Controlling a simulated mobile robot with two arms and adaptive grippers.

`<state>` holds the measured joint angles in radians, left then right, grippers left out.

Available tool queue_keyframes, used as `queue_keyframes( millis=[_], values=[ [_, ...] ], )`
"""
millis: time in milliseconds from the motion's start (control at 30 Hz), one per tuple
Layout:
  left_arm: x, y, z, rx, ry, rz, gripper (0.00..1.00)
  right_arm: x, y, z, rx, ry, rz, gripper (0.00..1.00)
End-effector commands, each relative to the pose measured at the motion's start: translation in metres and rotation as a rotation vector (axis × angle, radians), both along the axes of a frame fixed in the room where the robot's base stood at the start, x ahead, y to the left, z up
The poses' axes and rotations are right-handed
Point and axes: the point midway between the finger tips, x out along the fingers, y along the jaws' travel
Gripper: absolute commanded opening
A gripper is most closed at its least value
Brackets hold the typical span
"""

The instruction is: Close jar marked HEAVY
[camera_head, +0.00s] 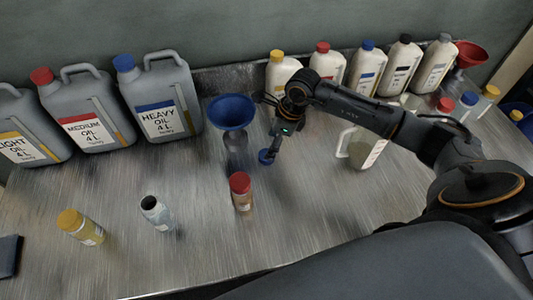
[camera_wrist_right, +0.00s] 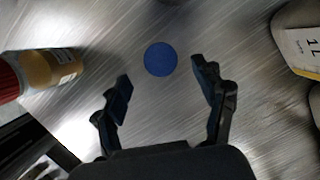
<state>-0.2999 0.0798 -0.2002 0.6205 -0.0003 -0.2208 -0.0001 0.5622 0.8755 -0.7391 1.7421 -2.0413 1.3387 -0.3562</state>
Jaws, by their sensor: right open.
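A small blue cap (camera_head: 266,156) lies on the metal bench, and it shows as a round blue disc in the right wrist view (camera_wrist_right: 160,59). My right gripper (camera_head: 280,146) is open above the bench beside the cap; in the wrist view its two fingers stand on either side of the disc, apart from it. My left gripper is not in view.
A red-capped jar (camera_head: 241,192) stands close to the gripper, also in the wrist view (camera_wrist_right: 48,70). A yellow-capped jar (camera_head: 80,227) is at left. Bottles line the back.

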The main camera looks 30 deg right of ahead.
Motion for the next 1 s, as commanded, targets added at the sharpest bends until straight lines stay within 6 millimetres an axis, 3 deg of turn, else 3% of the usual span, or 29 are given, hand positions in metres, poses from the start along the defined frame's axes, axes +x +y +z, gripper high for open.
queue_keyframes(
  millis=[333,500,700,1000],
  values=[
    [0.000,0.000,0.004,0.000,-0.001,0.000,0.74,0.000,0.001,-0.004,0.001,0.003,-0.001,0.71],
    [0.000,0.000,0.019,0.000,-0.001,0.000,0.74,0.001,0.006,-0.027,0.003,0.006,-0.002,0.71],
    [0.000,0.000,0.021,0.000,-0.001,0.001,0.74,0.006,0.010,-0.049,0.002,0.001,-0.001,0.71],
    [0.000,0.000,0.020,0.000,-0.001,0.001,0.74,0.007,0.010,-0.051,0.001,0.000,-0.001,0.71]
  ],
)
